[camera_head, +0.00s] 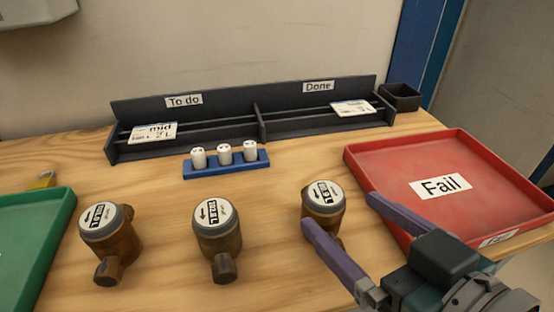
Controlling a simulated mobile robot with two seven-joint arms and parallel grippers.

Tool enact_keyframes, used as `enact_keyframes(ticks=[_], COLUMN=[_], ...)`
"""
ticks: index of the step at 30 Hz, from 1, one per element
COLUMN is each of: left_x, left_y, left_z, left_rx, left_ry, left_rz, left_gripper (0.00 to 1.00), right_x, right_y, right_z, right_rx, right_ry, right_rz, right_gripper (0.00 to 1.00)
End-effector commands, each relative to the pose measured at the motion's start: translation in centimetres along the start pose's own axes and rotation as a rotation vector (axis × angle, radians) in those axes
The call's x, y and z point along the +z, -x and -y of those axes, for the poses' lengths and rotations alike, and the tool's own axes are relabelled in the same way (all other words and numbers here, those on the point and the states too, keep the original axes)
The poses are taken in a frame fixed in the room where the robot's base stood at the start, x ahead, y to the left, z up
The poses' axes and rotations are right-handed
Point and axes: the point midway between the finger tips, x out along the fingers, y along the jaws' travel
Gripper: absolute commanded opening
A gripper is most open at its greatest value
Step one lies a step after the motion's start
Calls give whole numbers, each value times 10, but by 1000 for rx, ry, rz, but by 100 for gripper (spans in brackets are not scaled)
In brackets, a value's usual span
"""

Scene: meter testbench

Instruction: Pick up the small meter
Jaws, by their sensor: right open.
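Three brown meters with grey-rimmed white dials stand on the wooden table: a left one (112,243), a middle one (218,242) and a right one (324,203). They look close in size, so I cannot tell which is the small meter. My right gripper (345,225) comes in from the lower right. It is open, with two purple fingers spread apart. Its left finger is in front of the right meter's lower part and hides some of it; its right finger is to the right of that meter, over the edge of the red tray. My left gripper is not in view.
A red tray (385,165) labelled Fail lies at the right, a green tray (62,215) at the left edge. A blue holder (226,170) with three white cylinders is behind the meters. A dark card rack (220,108) and a black bin (401,98) stand at the back.

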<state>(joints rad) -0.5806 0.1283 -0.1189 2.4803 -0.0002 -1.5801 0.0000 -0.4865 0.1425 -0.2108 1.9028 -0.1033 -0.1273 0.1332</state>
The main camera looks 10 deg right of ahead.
Motion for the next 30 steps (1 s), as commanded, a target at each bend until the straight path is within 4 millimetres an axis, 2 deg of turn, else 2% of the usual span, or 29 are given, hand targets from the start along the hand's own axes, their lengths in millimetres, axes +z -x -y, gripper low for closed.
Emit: enact_keyframes(ticks=[3, 11, 19, 28, 30], left_x=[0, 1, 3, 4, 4], left_y=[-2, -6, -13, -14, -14], left_z=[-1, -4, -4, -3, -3], left_rx=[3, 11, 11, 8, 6], left_ry=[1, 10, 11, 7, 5], left_rz=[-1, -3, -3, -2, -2], left_gripper=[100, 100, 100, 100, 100], right_x=[-2, -2, -3, -4, -4], right_y=[-20, -44, -84, -90, -90], right_z=[0, 0, 1, 1, 1], right_rx=[0, 0, 0, 0, 0], right_ry=[1, 0, 0, 0, 0], right_rz=[-4, 0, -1, 1, 1], right_gripper=[96, 96, 96, 96, 91])
